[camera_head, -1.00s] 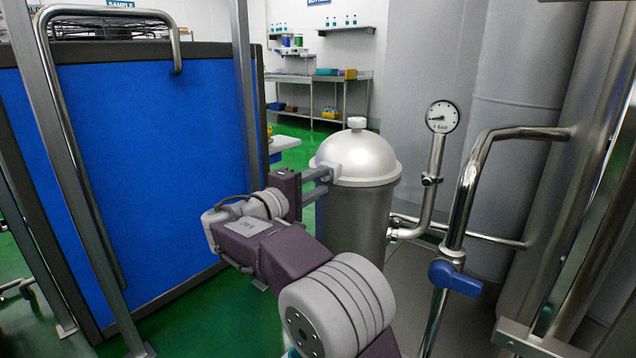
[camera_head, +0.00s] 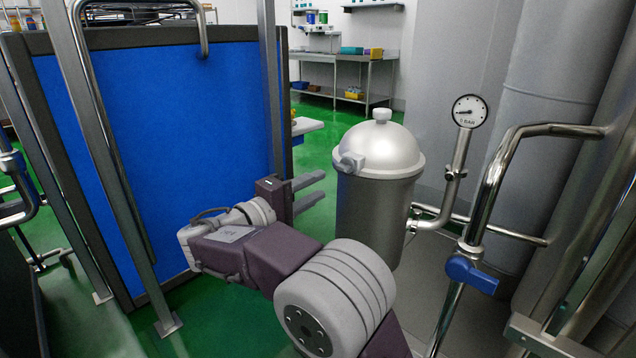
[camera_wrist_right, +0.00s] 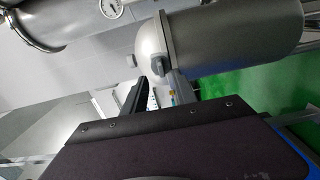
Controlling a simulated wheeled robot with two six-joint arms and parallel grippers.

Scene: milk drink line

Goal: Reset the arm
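My right gripper (camera_head: 320,185) is open and empty. Its two fingers point at the steel filter housing (camera_head: 372,218) with a gap between them and its wall, just below and left of the side latch (camera_head: 350,163). The right wrist view shows the fingers (camera_wrist_right: 155,92) apart, with the housing (camera_wrist_right: 235,40) and its latch (camera_wrist_right: 160,67) beyond them. My right arm reaches in from the bottom of the head view, bent at the elbow. My left gripper is not in view.
A blue panel (camera_head: 175,150) with a metal frame stands left of my right gripper. A pressure gauge (camera_head: 469,111), bent steel pipes and a blue valve handle (camera_head: 471,275) are to the right. Green floor (camera_head: 225,322) is open below. A steel workbench (camera_head: 345,62) is far back.

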